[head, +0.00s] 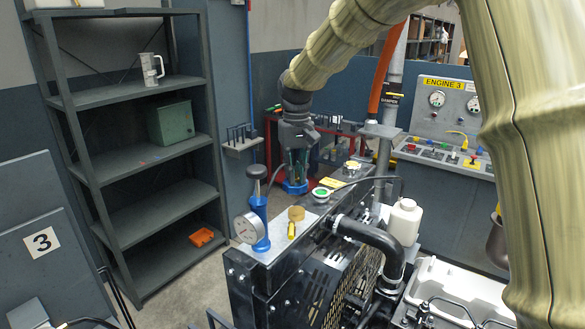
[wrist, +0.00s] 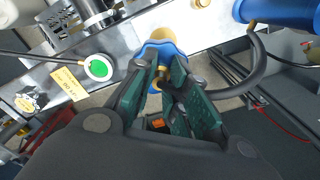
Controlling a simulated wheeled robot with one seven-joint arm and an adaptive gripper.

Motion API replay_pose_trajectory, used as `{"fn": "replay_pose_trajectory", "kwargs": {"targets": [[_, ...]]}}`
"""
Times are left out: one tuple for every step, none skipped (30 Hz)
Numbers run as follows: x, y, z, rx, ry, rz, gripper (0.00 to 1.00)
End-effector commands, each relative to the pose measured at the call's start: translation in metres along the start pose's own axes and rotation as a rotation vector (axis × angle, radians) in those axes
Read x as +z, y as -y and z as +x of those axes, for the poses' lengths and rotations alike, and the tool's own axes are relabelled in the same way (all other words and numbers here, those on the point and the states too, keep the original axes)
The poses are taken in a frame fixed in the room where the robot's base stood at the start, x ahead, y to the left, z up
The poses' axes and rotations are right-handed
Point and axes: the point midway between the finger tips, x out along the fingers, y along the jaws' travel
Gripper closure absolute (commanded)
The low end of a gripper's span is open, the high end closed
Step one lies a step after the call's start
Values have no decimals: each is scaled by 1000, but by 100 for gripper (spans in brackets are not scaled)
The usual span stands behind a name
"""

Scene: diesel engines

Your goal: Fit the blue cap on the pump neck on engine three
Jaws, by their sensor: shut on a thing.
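My gripper (head: 296,158) points down beyond the far left part of the engine top. Its green fingers, also seen in the wrist view (wrist: 160,68), are shut on the blue cap (wrist: 147,52). The cap shows as a blue rim with a tan part in it, and in the head view (head: 295,187) it is below the fingers. A brass fitting (head: 296,213) stands on the metal plate, nearer the head camera and apart from the cap. I cannot tell whether this is the pump neck, or whether anything touches the cap's underside.
A blue hand pump (head: 258,225) with a round gauge (head: 248,228) stands at the plate's left end. A green-and-white disc (head: 320,192) lies right of the cap. A black hose (wrist: 266,68) curves close by my gripper. A shelf rack (head: 130,100) stands left.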

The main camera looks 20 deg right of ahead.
Motion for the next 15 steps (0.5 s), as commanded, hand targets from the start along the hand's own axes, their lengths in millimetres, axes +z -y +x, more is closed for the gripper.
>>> {"fn": "replay_pose_trajectory", "kwargs": {"targets": [[3, 0, -1, 0, -3, 0, 100], [4, 0, -1, 0, -4, 0, 100], [7, 0, 0, 0, -5, 0, 100], [8, 0, 1, 0, -5, 0, 100], [9, 0, 2, 0, -6, 0, 100], [9, 0, 5, 0, -6, 0, 100], [8, 0, 7, 0, -6, 0, 100], [7, 0, 9, 0, -5, 0, 100], [5, 0, 13, 0, -3, 0, 100], [3, 0, 16, 0, -2, 0, 100], [2, 0, 18, 0, -1, 0, 100], [0, 0, 21, 0, 0, 0, 100], [-1, 0, 24, 0, 1, 0, 100], [-1, 0, 26, 0, 2, 0, 100], [-2, 0, 30, 0, 3, 0, 100]]}}
